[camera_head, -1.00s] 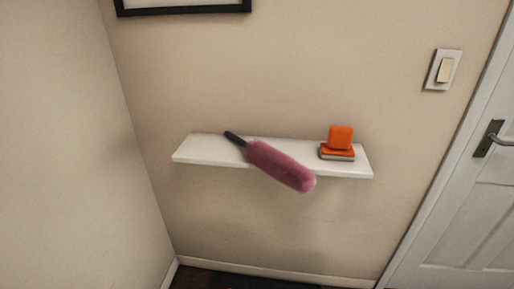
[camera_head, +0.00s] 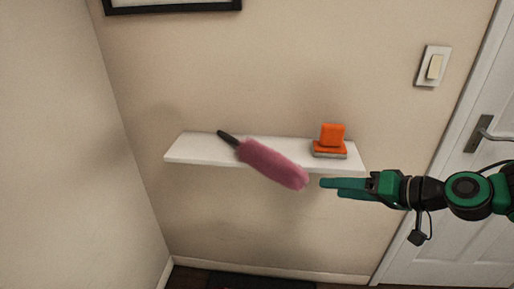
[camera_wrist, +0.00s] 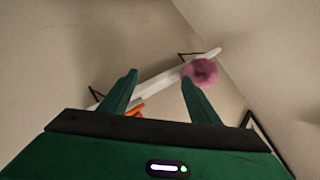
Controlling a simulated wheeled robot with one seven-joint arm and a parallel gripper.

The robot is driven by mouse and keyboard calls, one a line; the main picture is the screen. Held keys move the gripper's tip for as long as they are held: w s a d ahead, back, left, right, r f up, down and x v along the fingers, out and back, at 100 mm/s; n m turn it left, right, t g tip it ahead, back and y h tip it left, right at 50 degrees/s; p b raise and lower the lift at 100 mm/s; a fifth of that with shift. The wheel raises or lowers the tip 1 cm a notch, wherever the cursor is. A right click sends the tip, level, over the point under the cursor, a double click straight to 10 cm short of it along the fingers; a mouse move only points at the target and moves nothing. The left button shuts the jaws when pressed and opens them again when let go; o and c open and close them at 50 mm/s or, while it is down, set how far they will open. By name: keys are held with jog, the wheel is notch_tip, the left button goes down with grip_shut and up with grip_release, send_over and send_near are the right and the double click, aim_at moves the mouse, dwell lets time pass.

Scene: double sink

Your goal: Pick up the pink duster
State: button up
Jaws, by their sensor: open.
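The pink duster (camera_head: 272,164) lies across the white shelf (camera_head: 200,149), its black handle toward the back left and its fluffy head past the front edge. My gripper (camera_head: 322,189) is to the right of the duster's head, apart from it, with its green fingers pointing left. In the wrist view the gripper (camera_wrist: 160,80) is open with nothing between its fingers. The duster's pink end (camera_wrist: 201,72) shows there just beyond the right fingertip; its handle is not visible in that view.
An orange block-like item (camera_head: 331,137) sits on the right part of the shelf, above my gripper in the head view. A door (camera_head: 450,210) is at the right and a light switch (camera_head: 434,66) is on the wall. The left part of the shelf is bare.

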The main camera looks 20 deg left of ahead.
aim_at(292, 170)
jog(key=a+y, duration=0.1)
jog(key=a, duration=0.3)
jog(key=a+r+y, duration=0.1)
jog(key=a, duration=0.3)
jog(key=a+r+m+y, duration=0.1)
jog(key=a, duration=0.3)
jog(key=shift+w+a, duration=0.15)
jog(key=shift+a, duration=0.2)
jog(key=shift+w+r+x, duration=0.1)
jog(key=shift+w+x, duration=0.05)
jog(key=shift+x, duration=0.75)
jog(key=shift+w+r+x, duration=0.1)
jog(key=shift+w+x, duration=0.05)
jog(key=shift+x, duration=0.75)
jog(key=shift+w+r+x, duration=0.1)
jog(key=shift+x, duration=0.8)
jog(key=c, duration=0.9)
jog(key=shift+r, duration=0.1)
